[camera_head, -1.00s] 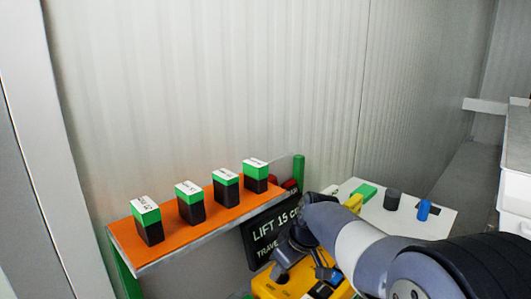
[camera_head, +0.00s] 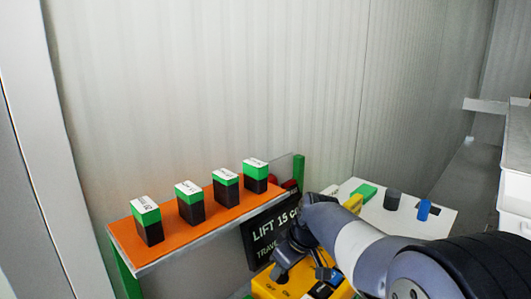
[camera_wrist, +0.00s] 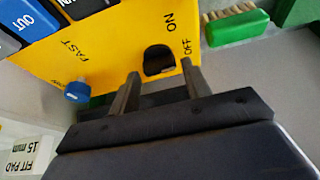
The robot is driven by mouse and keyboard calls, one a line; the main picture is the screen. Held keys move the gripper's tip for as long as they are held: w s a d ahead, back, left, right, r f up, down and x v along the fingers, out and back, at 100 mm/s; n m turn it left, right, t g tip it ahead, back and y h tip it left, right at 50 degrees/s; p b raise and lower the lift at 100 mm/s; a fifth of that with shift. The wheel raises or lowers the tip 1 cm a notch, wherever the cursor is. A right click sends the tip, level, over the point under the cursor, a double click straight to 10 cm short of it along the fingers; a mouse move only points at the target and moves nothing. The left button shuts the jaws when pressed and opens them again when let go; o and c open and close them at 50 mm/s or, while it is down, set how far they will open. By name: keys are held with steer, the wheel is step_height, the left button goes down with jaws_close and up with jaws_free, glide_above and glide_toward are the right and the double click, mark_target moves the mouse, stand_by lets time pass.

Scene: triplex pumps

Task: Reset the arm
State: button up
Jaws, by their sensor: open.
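My arm reaches in from the lower right in the head view, folded down toward a yellow box (camera_head: 268,289). In the wrist view my gripper (camera_wrist: 160,82) is open, with its two dark fingers apart and nothing visible between them. A blue knob (camera_wrist: 77,91) sits left of the fingers, below the word FAST.
An orange shelf (camera_head: 165,243) holds several green-and-black blocks along the wall. A black sign (camera_head: 262,248) reads LIFT 15. A white surface (camera_head: 372,217) bears a dark cylinder (camera_head: 392,199) and a blue item (camera_head: 424,210). A green brush (camera_wrist: 236,25) lies beside the box.

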steer(key=shift+w+a+f, duration=0.15)
steer(key=shift+a+f, duration=0.05)
steer(key=shift+f, duration=0.3)
steer(key=shift+d+n+y, duration=0.1)
steer(key=shift+n+y, duration=0.2)
steer(key=shift+n, duration=0.5)
steer(key=n+g, duration=0.1)
steer(key=n, duration=0.1)
steer(key=n+g+p, duration=0.1)
steer(key=n, duration=0.1)
steer(key=shift+w+r+y, duration=0.1)
steer(key=shift+y, duration=0.2)
steer(key=n+g+p, duration=0.1)
steer(key=n+p, duration=0.1)
steer(key=n, duration=0.1)
steer(key=n+g+p, duration=0.1)
steer(key=n+p, duration=0.1)
steer(key=n, duration=0.1)
steer(key=shift+w+r+n+p, duration=0.1)
steer(key=shift+w+n+p, duration=0.1)
steer(key=shift+n+p, duration=0.1)
steer(key=v, duration=1)
steer(key=shift+w+d+b, duration=0.15)
steer(key=shift+d+b, duration=0.05)
steer(key=shift+b, duration=0.25)
steer(key=shift+r, duration=0.1)
steer(key=shift+d, duration=0.1)
